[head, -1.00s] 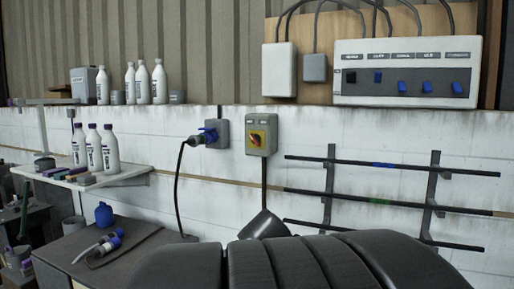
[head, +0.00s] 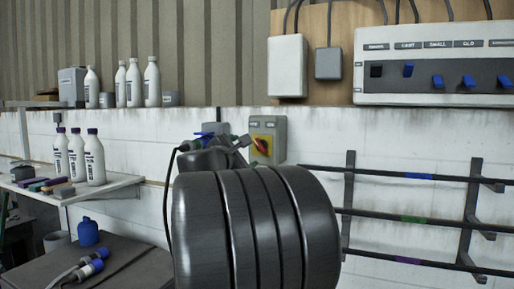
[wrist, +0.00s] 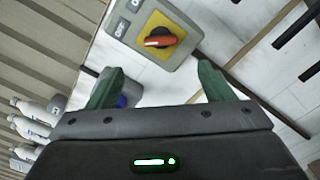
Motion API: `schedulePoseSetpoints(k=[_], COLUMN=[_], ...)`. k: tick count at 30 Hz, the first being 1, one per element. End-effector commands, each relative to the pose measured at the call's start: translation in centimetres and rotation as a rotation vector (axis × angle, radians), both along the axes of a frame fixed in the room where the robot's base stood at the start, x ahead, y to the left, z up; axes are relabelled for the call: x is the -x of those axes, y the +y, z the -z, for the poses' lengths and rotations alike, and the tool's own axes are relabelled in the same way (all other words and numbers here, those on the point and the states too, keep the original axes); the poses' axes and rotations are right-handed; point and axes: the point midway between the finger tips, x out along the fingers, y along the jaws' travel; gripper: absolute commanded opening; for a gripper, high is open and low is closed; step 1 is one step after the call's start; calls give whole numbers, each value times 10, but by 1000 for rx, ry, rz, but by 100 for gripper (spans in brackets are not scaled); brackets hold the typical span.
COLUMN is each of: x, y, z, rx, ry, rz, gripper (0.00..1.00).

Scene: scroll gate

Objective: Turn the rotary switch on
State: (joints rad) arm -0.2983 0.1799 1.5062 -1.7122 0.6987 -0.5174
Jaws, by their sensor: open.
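The rotary switch (head: 262,146) is a red knob on a yellow plate in a grey box on the white wall. In the wrist view the red knob (wrist: 160,37) lies a little beyond my fingertips, with on and off labels beside the yellow plate. My gripper (wrist: 158,80) is open and empty, its two green fingers apart and pointing at the switch box. In the head view my gripper (head: 225,150) is mostly hidden behind my dark arm, just left of the switch, and part of the box is covered.
A socket with a blue plug (head: 192,143) is left of the switch. Wall rack bars (head: 410,177) stick out on the right. A breaker panel (head: 440,70) hangs above. Bottles (head: 85,155) stand on a shelf at left.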

Motion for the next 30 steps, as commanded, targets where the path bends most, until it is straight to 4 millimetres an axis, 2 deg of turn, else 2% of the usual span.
schedulePoseSetpoints(k=[3,9,15,21,29,30], x=[-26,-64,-91,-102,-103,-103], y=[-11,-27,-38,-43,-43,-43], z=[-1,-1,-1,0,1,1], rx=[1,-1,-2,-2,-3,-3], ry=[4,2,2,1,1,1], rz=[4,3,2,1,1,1], gripper=[75,75,75,75,75,71])
